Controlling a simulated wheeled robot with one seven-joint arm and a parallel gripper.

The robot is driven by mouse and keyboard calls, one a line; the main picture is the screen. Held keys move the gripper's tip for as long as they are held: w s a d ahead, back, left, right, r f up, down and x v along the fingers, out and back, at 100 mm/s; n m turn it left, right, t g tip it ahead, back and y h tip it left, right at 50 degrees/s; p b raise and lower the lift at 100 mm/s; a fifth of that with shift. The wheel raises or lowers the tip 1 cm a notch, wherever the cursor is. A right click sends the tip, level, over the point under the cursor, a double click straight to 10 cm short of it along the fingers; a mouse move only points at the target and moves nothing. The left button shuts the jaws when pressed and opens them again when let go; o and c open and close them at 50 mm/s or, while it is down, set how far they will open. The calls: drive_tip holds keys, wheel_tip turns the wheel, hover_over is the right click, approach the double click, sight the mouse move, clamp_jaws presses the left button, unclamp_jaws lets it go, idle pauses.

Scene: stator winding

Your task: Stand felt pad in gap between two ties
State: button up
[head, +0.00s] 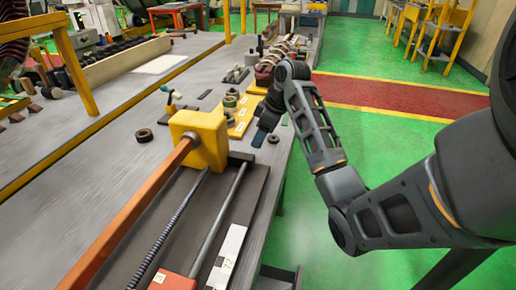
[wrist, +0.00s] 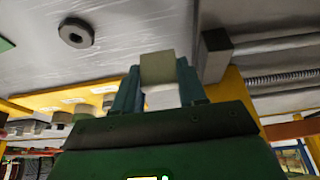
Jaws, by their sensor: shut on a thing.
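My gripper (wrist: 158,80) shows in the wrist view with its two blue fingers closed on a pale grey-beige block, the felt pad (wrist: 158,69). The pad sticks out a little past the fingertips. In the head view my gripper (head: 262,132) hangs over the right edge of the bench, beside a yellow tray; the pad is too small to make out there. A row of reddish and pale wound parts (head: 281,50) lies farther back on the bench, partly behind my arm. I cannot make out the two ties or the gap between them.
A yellow tray (head: 238,127) with several round parts stands left of my gripper. A yellow block (head: 207,136) with an orange bar, screw and rod fills the near bench. A dark ring (head: 144,135) lies left of it.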

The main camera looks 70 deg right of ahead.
sight(258, 160)
drive_tip(key=shift+w+a+f, duration=0.2)
drive_tip(key=shift+a+f, duration=0.2)
drive_tip(key=shift+a, duration=0.1)
drive_tip(key=shift+f+p, duration=0.3)
drive_tip(key=shift+f, duration=1.65)
drive_tip(key=shift+f, duration=0.1)
drive_tip(key=o, duration=0.8)
drive_tip(key=shift+p+v, duration=1.65)
drive_tip(key=shift+v, duration=4.5)
